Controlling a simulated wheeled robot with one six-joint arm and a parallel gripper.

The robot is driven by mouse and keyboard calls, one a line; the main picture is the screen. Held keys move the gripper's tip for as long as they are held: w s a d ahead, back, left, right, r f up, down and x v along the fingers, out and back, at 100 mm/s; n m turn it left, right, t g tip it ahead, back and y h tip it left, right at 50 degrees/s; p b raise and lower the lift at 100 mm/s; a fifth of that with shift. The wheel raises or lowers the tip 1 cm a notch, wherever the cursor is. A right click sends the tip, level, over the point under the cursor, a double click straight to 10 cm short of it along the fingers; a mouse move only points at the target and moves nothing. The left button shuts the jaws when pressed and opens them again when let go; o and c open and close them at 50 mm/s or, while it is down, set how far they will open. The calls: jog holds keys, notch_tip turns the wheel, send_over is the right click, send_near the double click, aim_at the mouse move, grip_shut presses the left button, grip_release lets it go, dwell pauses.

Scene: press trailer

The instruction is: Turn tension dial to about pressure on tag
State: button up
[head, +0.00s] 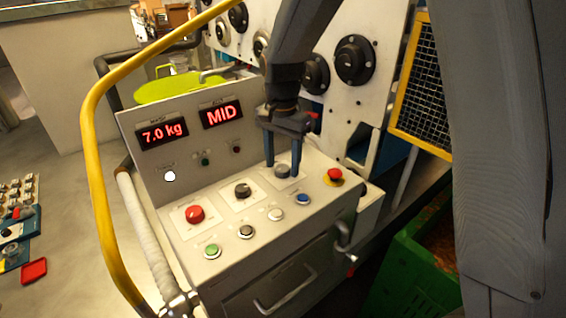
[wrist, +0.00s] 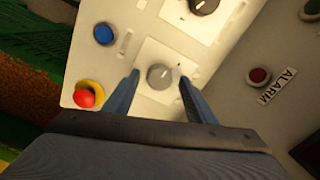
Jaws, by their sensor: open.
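A grey dial (head: 283,171) sits on a white square plate at the right of the control panel's row of knobs. My gripper (head: 282,168) points down over it, with one blue finger on each side. In the wrist view the grey dial (wrist: 160,77) shows between the open fingertips (wrist: 158,76), with a gap on both sides. Its label is too small to read, so I cannot tell whether it is the tension dial. A black dial (head: 242,190) and a red knob (head: 195,213) are to its left. I cannot make out a pressure tag.
Red displays read 7.0 kg (head: 163,134) and MID (head: 221,115). A red emergency button (head: 334,175) and a blue button (head: 303,199) are close to the gripper. A yellow rail (head: 96,160) curves along the left. A green crate (head: 410,270) stands at lower right.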

aim_at(282, 168)
notch_tip(282, 168, up, 7)
jog(key=shift+r+b, duration=0.2)
jog(key=shift+b, duration=1)
